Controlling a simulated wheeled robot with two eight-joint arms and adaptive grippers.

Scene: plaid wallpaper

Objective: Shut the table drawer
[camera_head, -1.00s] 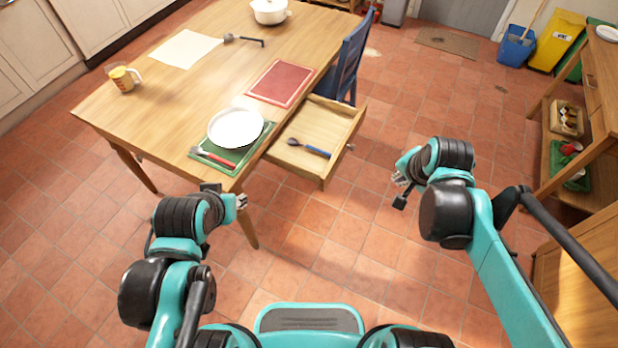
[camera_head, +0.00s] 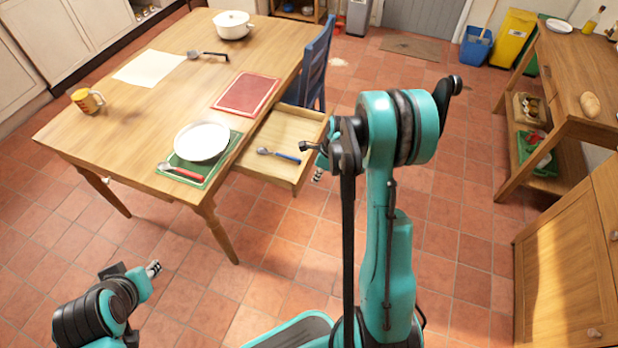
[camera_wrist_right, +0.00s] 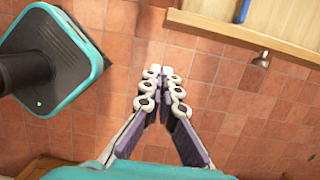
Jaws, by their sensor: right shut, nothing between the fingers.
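The table drawer (camera_head: 285,125) is pulled out from the right side of the wooden table (camera_head: 140,110). A blue-handled spoon (camera_head: 279,155) lies in it. In the right wrist view the drawer's front edge (camera_wrist_right: 225,30) crosses the upper right, with its round metal knob (camera_wrist_right: 262,60) facing outward. My right gripper (camera_head: 318,175) is shut and empty, outside the drawer front; in the wrist view its fingertips (camera_wrist_right: 162,80) are apart from the front and to the left of the knob. My right arm partly covers the gripper. My left gripper (camera_head: 154,268) hangs over the floor; its finger opening is unclear.
A blue chair (camera_head: 317,65) stands just behind the drawer. A wooden shelf (camera_head: 560,70) and cabinet (camera_head: 570,265) stand at right. Floor between is clear.

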